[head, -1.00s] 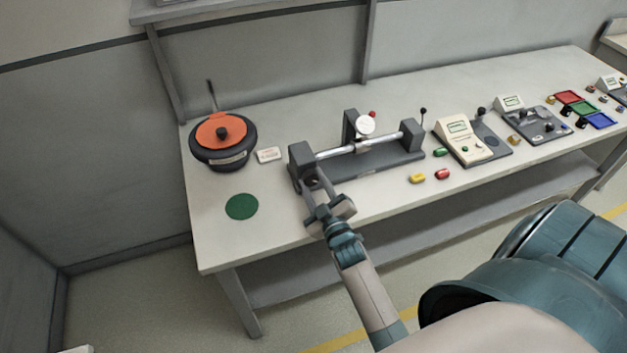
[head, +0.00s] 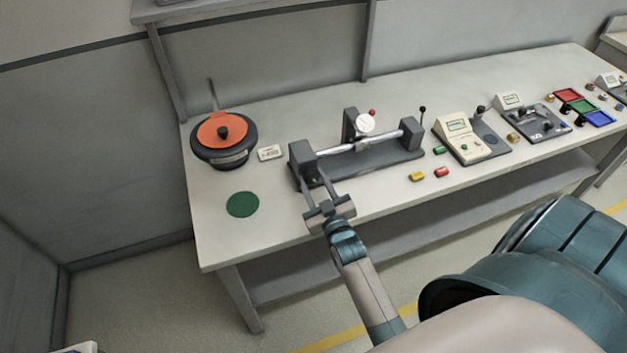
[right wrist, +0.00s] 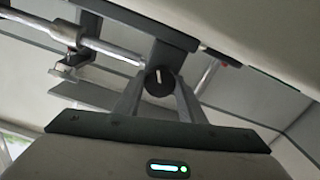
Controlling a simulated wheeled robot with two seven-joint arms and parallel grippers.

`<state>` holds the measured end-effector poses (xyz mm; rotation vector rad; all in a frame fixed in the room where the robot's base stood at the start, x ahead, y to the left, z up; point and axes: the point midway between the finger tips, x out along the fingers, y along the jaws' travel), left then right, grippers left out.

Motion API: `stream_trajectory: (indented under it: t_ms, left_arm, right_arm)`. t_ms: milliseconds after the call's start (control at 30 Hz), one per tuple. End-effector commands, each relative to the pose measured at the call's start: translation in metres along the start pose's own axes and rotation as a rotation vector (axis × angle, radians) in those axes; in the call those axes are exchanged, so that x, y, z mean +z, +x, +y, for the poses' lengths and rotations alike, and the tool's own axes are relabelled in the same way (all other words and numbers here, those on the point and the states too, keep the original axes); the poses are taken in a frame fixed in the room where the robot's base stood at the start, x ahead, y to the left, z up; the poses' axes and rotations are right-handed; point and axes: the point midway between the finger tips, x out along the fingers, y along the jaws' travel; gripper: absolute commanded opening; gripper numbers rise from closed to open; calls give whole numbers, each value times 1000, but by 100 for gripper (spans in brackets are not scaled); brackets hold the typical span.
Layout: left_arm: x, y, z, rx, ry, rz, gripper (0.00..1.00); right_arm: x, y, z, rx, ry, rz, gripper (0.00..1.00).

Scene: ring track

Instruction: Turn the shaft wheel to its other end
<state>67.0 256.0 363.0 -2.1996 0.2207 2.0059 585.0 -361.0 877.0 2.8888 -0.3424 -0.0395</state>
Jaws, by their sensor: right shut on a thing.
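The shaft wheel (right wrist: 159,82) is a small dark round knob with a white line on its face, in the right wrist view. It sits at the near left end of the shaft stand (head: 375,163). The metal shaft (head: 345,149) spans the stand's two end blocks and carries a white round dial (head: 366,123). My right gripper (head: 314,183) reaches the left block from the front, its fingers on either side of the wheel. It also shows in the right wrist view (right wrist: 159,88), shut on the wheel. My left gripper is not in view.
A black pot with an orange top (head: 218,130), a small white box (head: 269,153) and a green disc (head: 242,204) lie left of the stand. Yellow (head: 417,176) and red (head: 442,172) pieces and a cream meter (head: 456,128) are right of it.

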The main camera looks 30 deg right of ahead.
Motion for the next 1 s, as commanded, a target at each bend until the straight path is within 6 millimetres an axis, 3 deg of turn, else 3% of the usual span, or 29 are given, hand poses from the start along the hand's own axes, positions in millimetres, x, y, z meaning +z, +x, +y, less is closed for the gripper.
stream_trajectory:
  t_ms: [67, 100, 167, 667, 1000]
  left_arm:
    - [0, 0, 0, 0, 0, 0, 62]
    - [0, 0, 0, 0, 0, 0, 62]
    - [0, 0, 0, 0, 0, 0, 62]
    - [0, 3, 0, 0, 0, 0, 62]
    - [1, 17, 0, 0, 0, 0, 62]
  right_arm:
    - [2, -1, -1, -1, -1, -5, 14]
    - [2, -1, -1, -1, -1, -5, 46]
    - [2, -1, -1, -1, -1, -4, 55]
    - [2, -9, -1, -1, -1, -2, 55]
    - [4, -56, -1, -1, -1, -3, 55]
